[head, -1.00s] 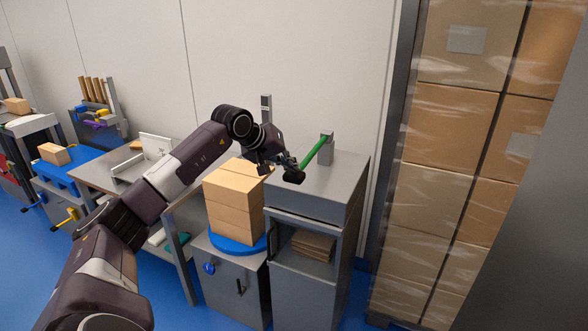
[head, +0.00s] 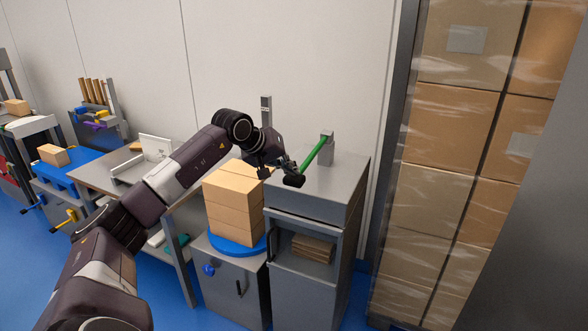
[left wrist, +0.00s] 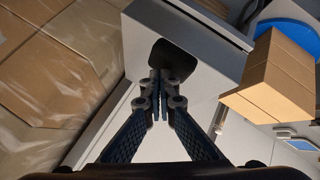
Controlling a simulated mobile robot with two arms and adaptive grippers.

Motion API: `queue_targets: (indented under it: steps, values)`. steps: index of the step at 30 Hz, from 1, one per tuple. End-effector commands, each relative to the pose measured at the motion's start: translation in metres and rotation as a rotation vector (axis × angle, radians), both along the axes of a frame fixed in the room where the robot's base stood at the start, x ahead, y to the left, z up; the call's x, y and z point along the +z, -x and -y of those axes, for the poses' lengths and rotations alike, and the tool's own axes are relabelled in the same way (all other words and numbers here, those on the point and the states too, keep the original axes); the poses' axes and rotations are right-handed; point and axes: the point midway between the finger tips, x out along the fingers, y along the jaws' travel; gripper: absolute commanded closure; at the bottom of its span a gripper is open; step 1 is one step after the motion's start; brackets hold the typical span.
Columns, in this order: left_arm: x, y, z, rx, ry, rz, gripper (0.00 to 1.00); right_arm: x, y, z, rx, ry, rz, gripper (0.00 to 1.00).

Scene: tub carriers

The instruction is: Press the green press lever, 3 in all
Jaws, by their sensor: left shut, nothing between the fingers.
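The green press lever (head: 313,155) slants down and toward me from a grey post on a grey cabinet top, in the head view. Its black knob (head: 294,180) hangs at the cabinet's front edge. My left gripper (head: 284,167) is shut and empty, right at the knob's end of the lever. In the left wrist view the closed fingertips (left wrist: 161,84) overlap the dark knob (left wrist: 173,60); whether they touch it I cannot tell. The green bar is hidden in that view. My right gripper is not in view.
Stacked cardboard boxes (head: 234,190) stand on a blue round plate (head: 238,245) left of the lever cabinet (head: 310,206). Wrapped boxes (head: 446,130) fill a rack at the right. A grey workbench (head: 95,172) lies farther left.

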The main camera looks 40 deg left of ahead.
Motion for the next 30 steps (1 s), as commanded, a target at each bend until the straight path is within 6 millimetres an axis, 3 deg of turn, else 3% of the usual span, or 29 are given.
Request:
queue_targets:
  steps: [30]
  values:
    - [-0.015, 0.001, 0.0, -0.001, 0.0, -0.005, 1.0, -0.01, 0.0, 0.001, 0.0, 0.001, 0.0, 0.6]
